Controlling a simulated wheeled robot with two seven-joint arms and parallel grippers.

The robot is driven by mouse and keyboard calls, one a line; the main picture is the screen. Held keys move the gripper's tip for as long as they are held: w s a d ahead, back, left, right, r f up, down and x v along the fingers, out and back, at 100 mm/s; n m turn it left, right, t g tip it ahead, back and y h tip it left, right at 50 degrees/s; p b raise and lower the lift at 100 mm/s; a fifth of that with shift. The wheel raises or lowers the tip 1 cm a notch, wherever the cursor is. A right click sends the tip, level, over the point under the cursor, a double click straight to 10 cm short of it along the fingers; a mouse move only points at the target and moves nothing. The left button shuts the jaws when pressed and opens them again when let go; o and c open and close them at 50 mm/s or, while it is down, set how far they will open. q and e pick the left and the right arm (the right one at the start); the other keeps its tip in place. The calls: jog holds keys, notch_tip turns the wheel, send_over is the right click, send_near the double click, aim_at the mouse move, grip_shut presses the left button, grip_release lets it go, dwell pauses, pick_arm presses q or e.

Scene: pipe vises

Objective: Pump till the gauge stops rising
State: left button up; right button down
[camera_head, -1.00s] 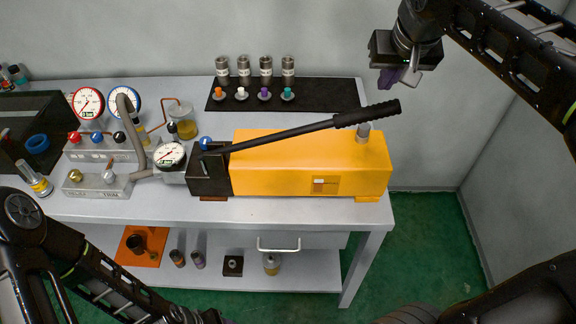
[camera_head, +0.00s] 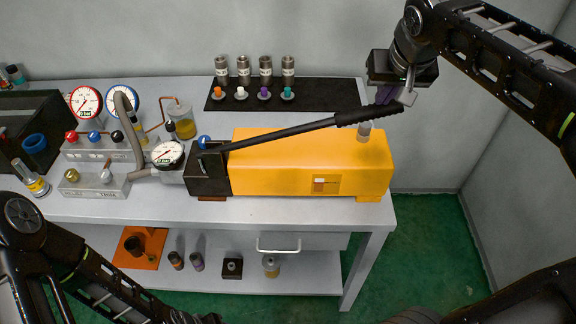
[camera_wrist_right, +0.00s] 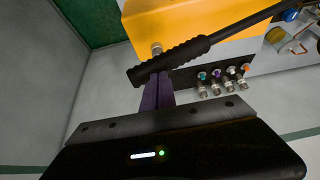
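The yellow hand pump (camera_head: 290,180) stands on the bench, its long black lever (camera_head: 290,131) sloping up to the right to a ribbed grip (camera_head: 369,113). The round gauge (camera_head: 168,154) with a red needle is left of the pump's black head; its digits are too small to read surely. My right gripper (camera_head: 388,94) is at the grip's end. Its purple fingers (camera_wrist_right: 158,92) are close together and reach the grip (camera_wrist_right: 172,62) in the right wrist view, without visibly straddling it. My left arm is low at the left; its fingers are not visible.
Two larger gauges, red-rimmed (camera_head: 86,101) and blue-rimmed (camera_head: 122,101), stand at the left behind a valve manifold (camera_head: 103,150). A black mat (camera_head: 330,95) with several fittings lies behind the pump. A wall is close on the right. A shelf (camera_head: 210,272) is below.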

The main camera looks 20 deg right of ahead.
aim_at(386, 115)
jog(key=shift+s+d+f+b, duration=0.1)
jog(key=shift+d+f+b, duration=0.15)
jog(key=shift+f+b, duration=0.55)
jog(key=shift+s+d+f+b, duration=0.1)
jog(key=shift+d+f+b, duration=0.1)
jog(key=shift+f+b, duration=0.6)
jog(key=shift+s+d+f+b, duration=0.1)
jog(key=shift+d+f+b, duration=0.15)
jog(key=shift+f+b, duration=0.55)
jog(key=shift+f, duration=0.25)
jog(key=shift+s+d+f+b, duration=0.1)
jog(key=shift+d+f+b, duration=0.15)
jog(key=shift+f+b, duration=0.8)
jog(key=shift+d+f+b, duration=0.2)
jog(key=shift+f+b, duration=0.55)
jog(key=shift+f, duration=0.65)
